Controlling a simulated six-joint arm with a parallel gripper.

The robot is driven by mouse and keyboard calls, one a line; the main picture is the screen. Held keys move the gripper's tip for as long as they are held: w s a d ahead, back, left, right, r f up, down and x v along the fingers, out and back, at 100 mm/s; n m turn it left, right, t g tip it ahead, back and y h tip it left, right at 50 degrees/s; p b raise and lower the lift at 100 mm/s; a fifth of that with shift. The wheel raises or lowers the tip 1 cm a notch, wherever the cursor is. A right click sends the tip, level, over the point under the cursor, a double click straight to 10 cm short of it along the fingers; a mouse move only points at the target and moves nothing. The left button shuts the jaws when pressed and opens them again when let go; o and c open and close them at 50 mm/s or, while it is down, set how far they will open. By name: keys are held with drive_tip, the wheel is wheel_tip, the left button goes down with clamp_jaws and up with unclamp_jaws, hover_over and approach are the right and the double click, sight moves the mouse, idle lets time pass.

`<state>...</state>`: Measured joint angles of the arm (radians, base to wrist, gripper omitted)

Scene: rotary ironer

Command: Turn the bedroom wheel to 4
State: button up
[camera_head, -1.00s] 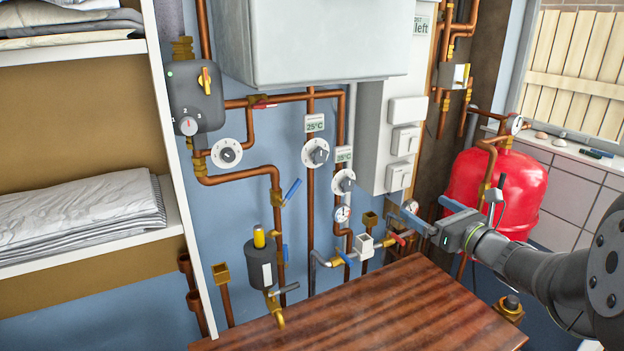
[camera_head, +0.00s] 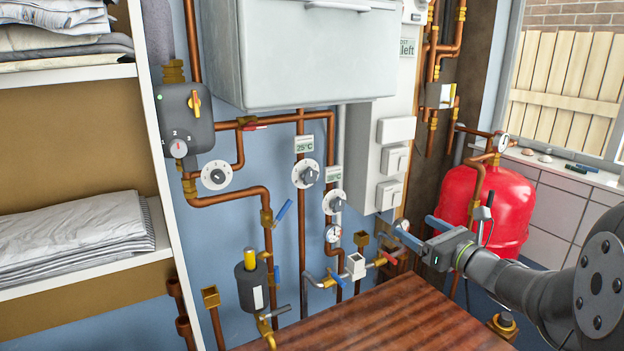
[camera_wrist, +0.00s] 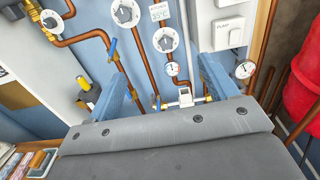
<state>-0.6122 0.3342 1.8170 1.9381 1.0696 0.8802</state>
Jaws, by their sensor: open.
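Three white round wheels with grey knobs sit on copper pipes on the blue wall: a left wheel (camera_head: 216,175), a middle wheel (camera_head: 305,173) and a lower right wheel (camera_head: 334,202).
A grey pump (camera_head: 186,117) is at left, a white box (camera_head: 310,55) above. Valves, gauges and a filter (camera_head: 251,286) sit below the wheels. A red tank (camera_head: 490,205) stands behind my gripper.

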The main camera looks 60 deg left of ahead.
drive_tip(key=shift+s+a+n, duration=0.1)
drive_tip(key=shift+a+n, duration=0.05)
drive_tip(key=shift+n, duration=0.25)
drive_tip(key=c, duration=0.3)
drive_tip(key=m+g, duration=0.2)
drive_tip(key=m, duration=3.1)
approach(311, 177)
drive_tip(key=a, duration=0.6)
drive_tip(key=s+a, duration=0.1)
drive_tip(key=a, duration=0.2)
